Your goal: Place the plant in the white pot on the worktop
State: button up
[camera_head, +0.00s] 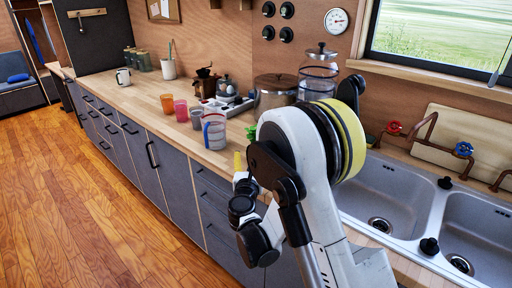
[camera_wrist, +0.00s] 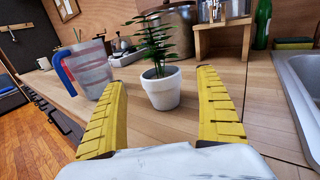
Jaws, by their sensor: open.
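The plant in the white pot (camera_wrist: 161,90) stands upright on the wooden worktop (camera_wrist: 222,134) in the wrist view, ahead of my gripper and between the lines of its two yellow fingers. My gripper (camera_wrist: 162,98) is open and empty, with its fingers apart on either side of the pot. In the head view my arm hides most of the plant; only a bit of green leaf (camera_head: 251,132) shows beside it. The worktop (camera_head: 150,100) runs along the wall there.
A measuring jug with a blue handle (camera_wrist: 84,72) stands left of the pot. A large metal pot (camera_head: 275,92) and a wooden stand (camera_wrist: 222,24) are behind. The double sink (camera_head: 385,195) lies to the right. Cups (camera_head: 181,110) stand further left.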

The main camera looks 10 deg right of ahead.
jog(key=v, duration=0.5)
jog(key=shift+s+a+f+b, duration=0.15)
jog(key=shift+s+b, duration=0.15)
jog(key=shift+b, duration=0.05)
jog(key=shift+s+r+m, duration=0.2)
jog(key=shift+m, duration=0.1)
jog(key=s+d+r+m+g, duration=0.5)
jog(key=s+d+m+g, duration=0.3)
jog(key=s+m, duration=0.65)
jog(key=s+a+m+g+y, duration=0.1)
jog(key=s+a+m+y, duration=0.1)
jog(key=s+m, duration=0.6)
jog(key=s+a+f+m+g+y, duration=0.1)
jog(key=s+m+y, duration=0.3)
jog(key=s+m, duration=0.4)
jog(key=shift+a+f+m, duration=0.3)
jog(key=shift+a+m, duration=0.15)
jog(key=shift+a, duration=0.05)
